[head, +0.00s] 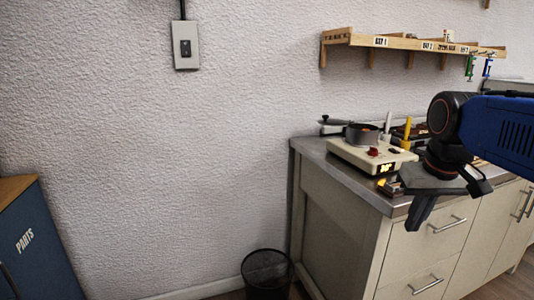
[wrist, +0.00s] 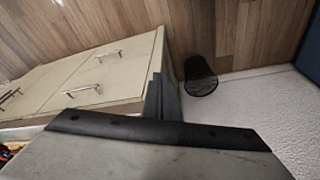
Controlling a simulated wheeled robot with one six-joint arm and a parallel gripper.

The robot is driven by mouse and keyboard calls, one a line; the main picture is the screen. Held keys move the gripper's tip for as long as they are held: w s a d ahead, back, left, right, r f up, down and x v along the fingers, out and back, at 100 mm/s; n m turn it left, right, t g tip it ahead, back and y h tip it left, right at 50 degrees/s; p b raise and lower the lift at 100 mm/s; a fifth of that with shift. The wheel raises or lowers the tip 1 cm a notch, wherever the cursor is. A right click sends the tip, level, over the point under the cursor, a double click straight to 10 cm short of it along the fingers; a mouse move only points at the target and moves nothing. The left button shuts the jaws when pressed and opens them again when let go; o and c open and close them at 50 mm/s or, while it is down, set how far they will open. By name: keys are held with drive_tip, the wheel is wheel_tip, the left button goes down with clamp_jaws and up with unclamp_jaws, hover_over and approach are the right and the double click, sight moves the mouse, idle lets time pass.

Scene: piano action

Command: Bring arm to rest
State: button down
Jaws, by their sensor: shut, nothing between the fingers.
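My arm, blue and black, reaches in from the right edge of the head view. My gripper (head: 420,212) hangs from its end with the fingers pointing down, in front of the cabinet's drawers. In the wrist view my gripper (wrist: 161,98) shows its fingers together, with nothing held between them. The arm hides part of the worktop behind it.
A cream cabinet (head: 335,215) with a metal top carries a hot plate (head: 350,154) with a small pot (head: 362,135). A black mesh bin (head: 267,270) stands on the floor beside it. A blue parts cabinet (head: 35,245) is at far left. A wooden shelf (head: 400,41) hangs above.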

drive_tip(key=s+a+f+t, duration=0.1)
drive_tip(key=s+a+f, duration=0.2)
drive_tip(key=s+f, duration=0.8)
wheel_tip(320, 180, down, 3)
drive_tip(key=shift+s+a+f+n+t, duration=0.1)
drive_tip(key=shift+s+a+n+t, duration=0.05)
drive_tip(key=shift+a+n+t, duration=0.2)
idle(0.8)
